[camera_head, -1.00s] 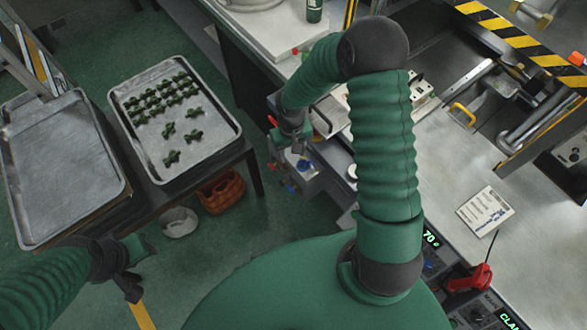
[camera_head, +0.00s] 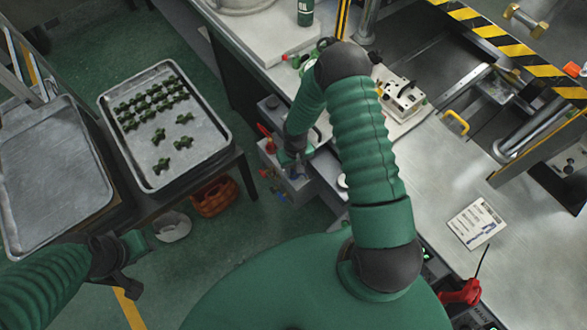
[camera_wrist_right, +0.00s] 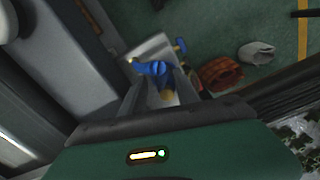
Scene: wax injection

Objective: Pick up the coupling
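Several small dark green branched parts (camera_head: 161,165) lie on a metal tray (camera_head: 225,150) at the left in the head view. They may be couplings, but I cannot tell which item is the coupling. My right gripper (camera_head: 290,159) is low beside the bench's near side, right of the tray and apart from it. My right arm hides part of the bench behind it. In the right wrist view a blue fitting (camera_wrist_right: 148,68) shows ahead of the green housing. My left gripper (camera_head: 128,265) is at the lower left, with nothing visibly held.
An empty metal tray (camera_head: 45,190) stands left of the parts tray. An orange basket (camera_head: 214,196) and a pale bowl (camera_head: 171,226) are on the floor. A grey box with a red handle (camera_head: 267,139) is by the right gripper. A paper card (camera_head: 477,223) lies on the bench.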

